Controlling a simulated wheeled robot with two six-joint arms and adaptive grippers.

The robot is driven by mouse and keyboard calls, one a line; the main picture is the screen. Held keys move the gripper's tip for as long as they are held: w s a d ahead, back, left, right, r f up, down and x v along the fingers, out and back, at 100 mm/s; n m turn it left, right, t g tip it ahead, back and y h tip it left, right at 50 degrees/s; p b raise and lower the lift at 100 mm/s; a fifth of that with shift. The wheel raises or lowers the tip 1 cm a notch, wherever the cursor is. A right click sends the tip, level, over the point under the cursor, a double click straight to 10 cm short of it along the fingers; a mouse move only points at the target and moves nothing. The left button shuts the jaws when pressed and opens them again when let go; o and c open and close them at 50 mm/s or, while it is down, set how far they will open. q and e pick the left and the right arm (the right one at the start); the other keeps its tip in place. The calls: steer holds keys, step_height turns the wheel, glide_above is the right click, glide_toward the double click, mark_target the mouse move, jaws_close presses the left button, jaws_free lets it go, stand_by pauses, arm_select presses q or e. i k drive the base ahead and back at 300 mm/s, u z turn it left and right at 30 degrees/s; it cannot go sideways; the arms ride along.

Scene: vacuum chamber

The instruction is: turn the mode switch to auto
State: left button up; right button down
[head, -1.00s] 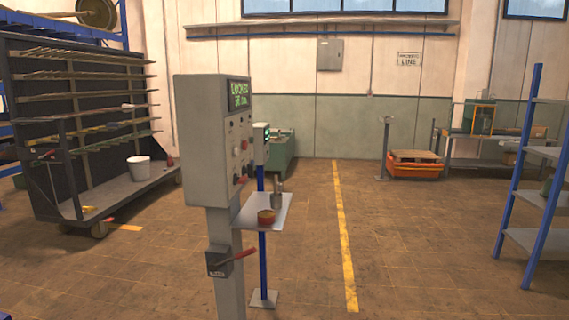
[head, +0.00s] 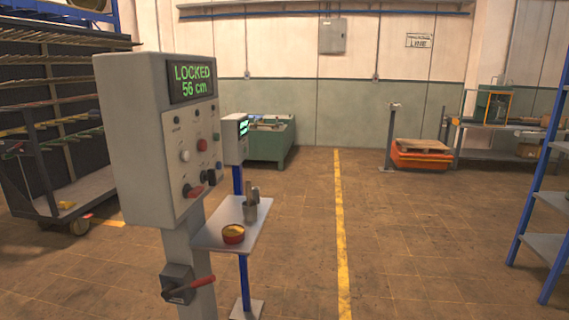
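The grey control cabinet (head: 137,135) stands on a post at the left, its front panel turned to the right. A display (head: 192,81) at its top reads "LOCKED 56 cm" in green. Below it are a red button (head: 202,145), a pale round knob (head: 184,156), a dark knob (head: 215,165) and a red-handled control (head: 194,191). The labels are too small to read, so I cannot tell which control is the mode switch or where it points. Neither of my grippers is in view.
A box with a red lever (head: 201,282) sticks out from the post. A small shelf (head: 215,237) beside it holds a bowl (head: 233,233) and a metal cup (head: 250,211). A second display post (head: 239,180) stands behind. The floor right of the yellow line (head: 341,230) is open.

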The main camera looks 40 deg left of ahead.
mark_target(211, 176)
steer(key=u, duration=0.05)
steer(key=i, duration=1.2)
steer(key=u, duration=0.45)
